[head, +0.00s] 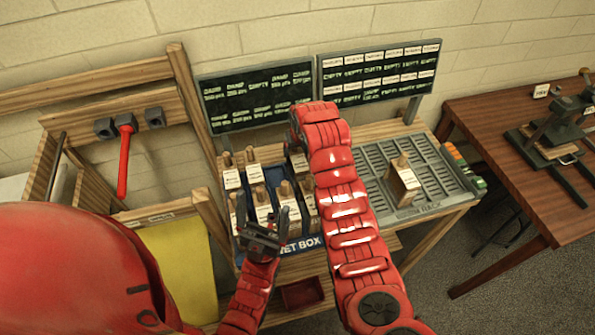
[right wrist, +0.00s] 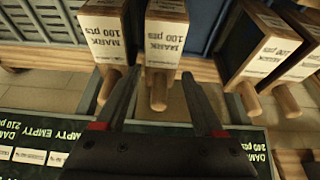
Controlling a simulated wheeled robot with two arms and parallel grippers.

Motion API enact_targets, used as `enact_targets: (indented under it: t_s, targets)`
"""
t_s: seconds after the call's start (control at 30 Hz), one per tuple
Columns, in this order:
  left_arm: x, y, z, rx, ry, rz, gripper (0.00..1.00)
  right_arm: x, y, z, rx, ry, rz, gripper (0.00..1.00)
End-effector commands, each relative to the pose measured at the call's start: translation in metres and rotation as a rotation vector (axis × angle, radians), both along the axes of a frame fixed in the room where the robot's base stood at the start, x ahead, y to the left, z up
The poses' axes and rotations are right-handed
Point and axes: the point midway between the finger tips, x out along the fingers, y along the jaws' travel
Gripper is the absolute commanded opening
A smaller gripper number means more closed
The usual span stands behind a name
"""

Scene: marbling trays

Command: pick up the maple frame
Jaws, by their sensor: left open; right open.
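Several labelled blocks with wooden handles stand in the blue wet box (head: 301,244); no label that I can read says maple, so I cannot tell which one is the maple frame. In the head view my right arm hides that gripper. My left gripper (head: 264,215) is open in front of the box's left part, partly covering the blocks there.
One more labelled block (head: 404,178) stands on the grey slotted rack (head: 437,202) at the right. Two dark display boards (head: 262,96) rise behind the box. A red-handled tool (head: 124,160) hangs at the left. A brown table (head: 500,130) stands at the right.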

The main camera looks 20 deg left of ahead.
Motion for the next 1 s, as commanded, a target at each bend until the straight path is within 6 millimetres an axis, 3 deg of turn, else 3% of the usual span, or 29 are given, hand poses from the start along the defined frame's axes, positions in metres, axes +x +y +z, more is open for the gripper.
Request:
enact_targets:
  t_s: [0.17,0.23,0.6,1.0]
  targets:
    - [0.000,0.000,0.001,0.000,0.000,0.000,0.89,0.003,0.003,-0.023,-0.003,0.005,0.000,0.70]
    - [0.000,0.000,-0.008,0.000,0.000,0.000,0.89,0.007,0.005,-0.034,-0.002,0.005,-0.002,0.70]
    - [0.000,0.000,-0.010,0.000,0.000,0.000,0.89,0.011,0.008,-0.041,-0.001,0.002,0.000,0.70]
    - [0.000,0.000,-0.010,0.000,0.000,0.000,0.89,0.011,0.008,-0.040,-0.001,0.000,0.000,0.00]
